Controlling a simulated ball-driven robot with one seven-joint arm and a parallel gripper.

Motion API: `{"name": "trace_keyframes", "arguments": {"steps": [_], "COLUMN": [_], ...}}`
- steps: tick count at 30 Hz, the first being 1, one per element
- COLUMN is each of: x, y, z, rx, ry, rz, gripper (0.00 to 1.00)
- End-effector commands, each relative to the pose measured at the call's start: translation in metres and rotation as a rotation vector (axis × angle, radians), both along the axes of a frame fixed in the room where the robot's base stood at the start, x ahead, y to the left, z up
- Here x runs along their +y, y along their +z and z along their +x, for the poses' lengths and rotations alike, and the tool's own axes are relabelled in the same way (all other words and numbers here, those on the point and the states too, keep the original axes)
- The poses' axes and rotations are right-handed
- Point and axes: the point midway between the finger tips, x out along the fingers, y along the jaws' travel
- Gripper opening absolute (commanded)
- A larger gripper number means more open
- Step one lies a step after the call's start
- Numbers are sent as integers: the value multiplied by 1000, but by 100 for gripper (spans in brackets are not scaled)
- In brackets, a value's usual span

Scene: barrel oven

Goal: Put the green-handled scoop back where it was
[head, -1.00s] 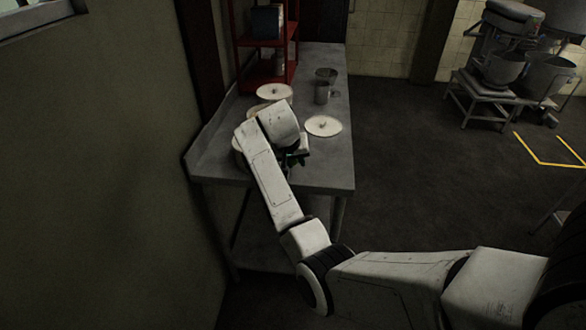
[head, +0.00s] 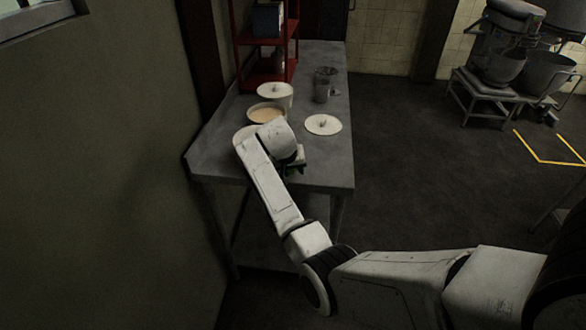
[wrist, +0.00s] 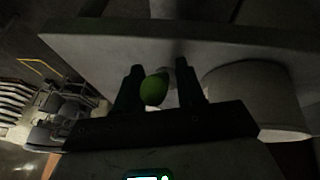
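My gripper (wrist: 160,88) shows in the wrist view as two dark fingers with the scoop's bright green handle (wrist: 153,90) between them, its rounded end towards the camera. It appears shut on the handle; the scoop's head is mostly hidden. In the head view, my gripper is low beside my wrist, over the near part of the steel table (head: 325,165), mostly hidden by my arm. A bit of green shows there. An open round tub (head: 267,115) with pale contents stands just beyond my wrist. A pale lid (head: 323,125) lies to its right.
A lidded white tub (head: 275,93) stands behind the open one. Metal cups (head: 322,90) stand farther back, by a red shelf (head: 262,72).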

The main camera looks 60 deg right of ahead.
Motion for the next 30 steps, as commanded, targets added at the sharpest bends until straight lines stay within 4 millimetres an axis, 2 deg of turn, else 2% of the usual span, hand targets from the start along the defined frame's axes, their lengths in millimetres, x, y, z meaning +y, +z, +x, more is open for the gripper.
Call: {"name": "trace_keyframes", "arguments": {"steps": [1,4,14,17,30], "x": [0,0,1,7,45], "y": [0,0,6,18,93], "z": [0,0,0,1,-3], "rx": [0,0,-1,-3,-3], "ry": [0,0,1,2,1], "rz": [0,0,0,-2,-1], "gripper": [44,52,52,52,52]}}
